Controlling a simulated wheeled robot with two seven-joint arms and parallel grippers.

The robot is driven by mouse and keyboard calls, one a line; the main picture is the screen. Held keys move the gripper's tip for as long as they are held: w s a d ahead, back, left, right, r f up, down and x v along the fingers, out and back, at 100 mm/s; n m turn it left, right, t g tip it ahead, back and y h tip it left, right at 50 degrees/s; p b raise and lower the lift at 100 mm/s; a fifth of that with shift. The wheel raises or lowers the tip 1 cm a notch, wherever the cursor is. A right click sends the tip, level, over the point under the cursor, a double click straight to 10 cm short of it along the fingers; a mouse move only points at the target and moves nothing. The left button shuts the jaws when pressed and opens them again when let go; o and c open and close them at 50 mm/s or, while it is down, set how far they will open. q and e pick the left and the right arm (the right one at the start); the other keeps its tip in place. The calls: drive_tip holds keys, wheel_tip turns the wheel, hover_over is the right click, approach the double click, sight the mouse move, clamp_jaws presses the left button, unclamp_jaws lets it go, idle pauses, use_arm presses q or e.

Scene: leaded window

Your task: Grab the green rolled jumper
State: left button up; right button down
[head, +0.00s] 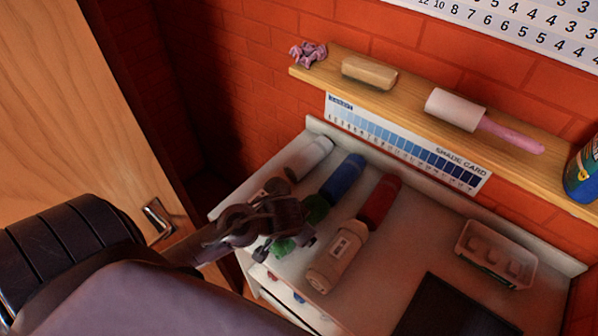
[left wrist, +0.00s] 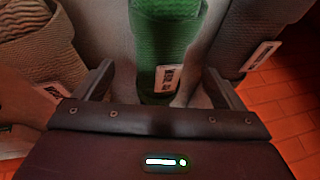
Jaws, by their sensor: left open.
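The green rolled jumper (left wrist: 165,45) lies in the middle of the left wrist view, with a pale label on its near end. My left gripper (left wrist: 160,88) is open, one finger on each side of the roll's near end; I cannot tell whether they touch it. In the head view the gripper (head: 290,222) covers the middle of the green roll, which shows at its far end (head: 316,208) and near end. My right gripper is not in view.
A white roll (head: 310,156), a blue roll (head: 344,176) and a red roll (head: 380,199) lie behind. A clear tray (head: 496,253) and a dark panel (head: 445,308) are to the right. A wooden shelf (head: 412,110) holding small items runs above. A wooden door (head: 85,110) stands left.

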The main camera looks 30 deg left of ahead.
use_arm(q)
drive_tip(key=x, duration=0.4)
drive_tip(key=shift+w+a+f+p, duration=0.2)
drive_tip(key=shift+w+p, duration=0.1)
drive_tip(key=shift+w, duration=0.1)
drive_tip(key=shift+f, duration=0.15)
drive_tip(key=c, duration=1.1)
drive_tip(key=shift+c, duration=0.7)
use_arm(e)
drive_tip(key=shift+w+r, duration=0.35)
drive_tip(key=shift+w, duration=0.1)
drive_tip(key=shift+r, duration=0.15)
